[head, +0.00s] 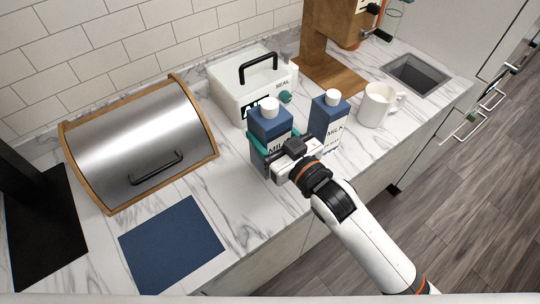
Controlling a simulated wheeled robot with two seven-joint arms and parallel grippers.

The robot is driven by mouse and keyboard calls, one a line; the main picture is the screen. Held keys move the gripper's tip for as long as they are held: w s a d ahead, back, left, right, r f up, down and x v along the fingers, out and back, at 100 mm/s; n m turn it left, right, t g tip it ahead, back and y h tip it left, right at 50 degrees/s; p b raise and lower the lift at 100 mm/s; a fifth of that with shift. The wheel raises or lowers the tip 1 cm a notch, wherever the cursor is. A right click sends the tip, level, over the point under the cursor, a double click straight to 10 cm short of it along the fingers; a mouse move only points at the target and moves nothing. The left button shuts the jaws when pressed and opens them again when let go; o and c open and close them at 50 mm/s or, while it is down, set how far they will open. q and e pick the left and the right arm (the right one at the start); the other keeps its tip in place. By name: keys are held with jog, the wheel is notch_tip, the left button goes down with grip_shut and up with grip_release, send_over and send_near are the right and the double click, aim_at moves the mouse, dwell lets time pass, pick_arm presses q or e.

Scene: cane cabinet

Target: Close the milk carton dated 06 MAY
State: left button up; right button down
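Two blue and white milk cartons with white tops stand upright on the marble counter. The left milk carton (269,120) is in front of the white box; the right milk carton (328,112) stands beside it. Their dates are too small to read, and I cannot tell whether either white top is fully closed. My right gripper (273,140) reaches in from the lower right, its teal fingers against both sides of the left carton. The fingers look shut on it. The gripper hides part of that carton's lower front. My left gripper is not in view.
A white mug (375,104) stands right of the cartons. A white box with a black handle (226,89) is close behind. A bread box (139,135) and blue mat (170,246) lie left. A wooden-based machine (327,75) stands at the back. The counter's front edge is near the cartons.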

jog(key=shift+f, duration=0.95)
notch_tip(320, 180, down, 4)
jog(key=shift+r, duration=0.2)
jog(key=shift+f, duration=0.1)
jog(key=shift+f, duration=0.2)
jog(key=shift+c, duration=1.9)
grip_release()
